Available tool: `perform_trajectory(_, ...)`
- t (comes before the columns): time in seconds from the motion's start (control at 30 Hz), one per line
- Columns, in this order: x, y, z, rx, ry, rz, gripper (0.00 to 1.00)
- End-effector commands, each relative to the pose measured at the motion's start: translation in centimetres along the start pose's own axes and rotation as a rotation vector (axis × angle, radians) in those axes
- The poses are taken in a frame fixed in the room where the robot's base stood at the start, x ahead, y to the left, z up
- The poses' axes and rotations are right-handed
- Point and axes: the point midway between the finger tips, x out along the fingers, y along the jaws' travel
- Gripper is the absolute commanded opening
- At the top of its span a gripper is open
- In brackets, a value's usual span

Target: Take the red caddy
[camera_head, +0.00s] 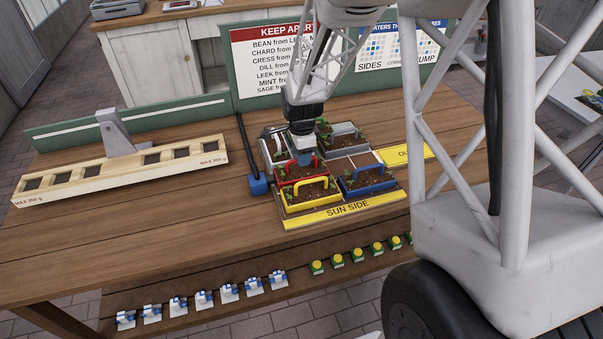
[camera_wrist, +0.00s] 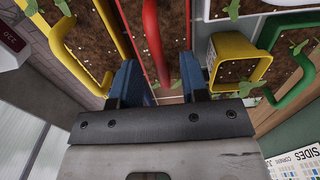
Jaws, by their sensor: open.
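The red caddy (camera_head: 284,163) is a soil-filled planter with a raised red handle. It stands in the block of caddies on the wooden table, behind the yellow caddy. In the wrist view its red handle (camera_wrist: 153,42) runs between the two blue fingers. My gripper (camera_head: 305,157) is over the red caddy, pointing down. In the wrist view my gripper (camera_wrist: 158,68) is open, with a finger on each side of the handle and gaps between. My gripper hides part of the caddy in the head view.
The yellow caddy (camera_head: 310,195) and blue caddy (camera_head: 368,182) stand close by. A yellow box (camera_wrist: 236,60) and a green handle (camera_wrist: 293,85) are near the right finger in the wrist view. A long cream balance (camera_head: 120,172) stands left. The table's front left is clear.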

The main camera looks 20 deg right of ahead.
Motion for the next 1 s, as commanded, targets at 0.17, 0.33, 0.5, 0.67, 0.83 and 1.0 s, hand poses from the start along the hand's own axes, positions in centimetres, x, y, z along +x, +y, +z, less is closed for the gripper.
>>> perform_trajectory(0.17,1.8,0.0,0.0,0.000,0.000,0.001,0.41)
perform_trajectory(0.33,2.2,0.0,0.0,0.000,0.000,-0.001,0.41)
perform_trajectory(0.5,2.2,0.0,0.0,0.000,0.000,-0.001,0.41)
perform_trajectory(0.67,2.2,0.0,0.0,0.000,0.000,-0.001,0.41)
perform_trajectory(0.83,2.2,0.0,0.0,0.000,0.000,-0.001,0.38)
perform_trajectory(1.0,2.2,0.0,0.0,0.000,0.000,-0.001,0.12)
